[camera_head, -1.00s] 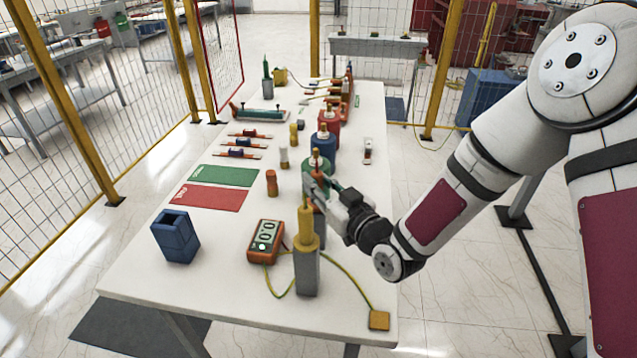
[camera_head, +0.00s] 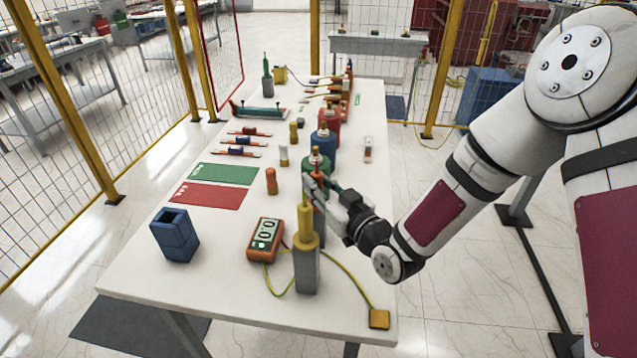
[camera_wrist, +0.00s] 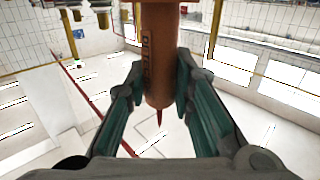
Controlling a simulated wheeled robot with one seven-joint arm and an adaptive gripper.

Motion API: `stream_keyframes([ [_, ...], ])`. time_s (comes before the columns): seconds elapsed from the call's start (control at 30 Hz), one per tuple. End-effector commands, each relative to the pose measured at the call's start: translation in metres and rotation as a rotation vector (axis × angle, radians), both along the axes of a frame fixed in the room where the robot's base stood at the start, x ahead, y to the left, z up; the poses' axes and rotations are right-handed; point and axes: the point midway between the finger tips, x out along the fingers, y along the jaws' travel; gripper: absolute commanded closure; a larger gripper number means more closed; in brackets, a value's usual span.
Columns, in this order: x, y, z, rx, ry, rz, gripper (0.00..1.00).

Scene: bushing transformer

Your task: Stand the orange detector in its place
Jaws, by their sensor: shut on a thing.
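The orange detector (camera_wrist: 158,55), a cylinder with dark lettering and a pointed tip, is between the fingers of my gripper (camera_wrist: 160,108) in the wrist view. The fingers are shut on it; its far end is cut off by the picture's top edge. In the head view my gripper (camera_head: 312,188) is above the right side of the table, and the detector is mostly hidden behind the yellow rod and fingers. A blue open-topped box (camera_head: 176,243) stands empty-looking at the table's left front. Which holder belongs to the detector I cannot tell.
A yellow rod in a grey stand (camera_head: 307,270) is close in front of my gripper. An orange meter (camera_head: 265,240) has a cable to a yellow block (camera_head: 379,319). Green (camera_head: 317,160), blue (camera_head: 322,147) and red bushings stand behind. Red (camera_head: 205,196) and green mats lie left.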

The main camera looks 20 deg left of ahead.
Motion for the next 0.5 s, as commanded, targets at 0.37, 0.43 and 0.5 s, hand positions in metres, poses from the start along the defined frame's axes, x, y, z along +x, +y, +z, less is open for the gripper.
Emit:
stream_keyframes([
  [0.37, 0.0000, 0.0002, -0.0039, 0.001, -0.001, 0.000, 1.00],
  [0.43, -0.0001, 0.0001, -0.0034, 0.001, -0.001, 0.000, 0.62],
  [0.5, -0.0001, 0.0001, -0.0035, 0.001, -0.001, 0.000, 0.55],
])
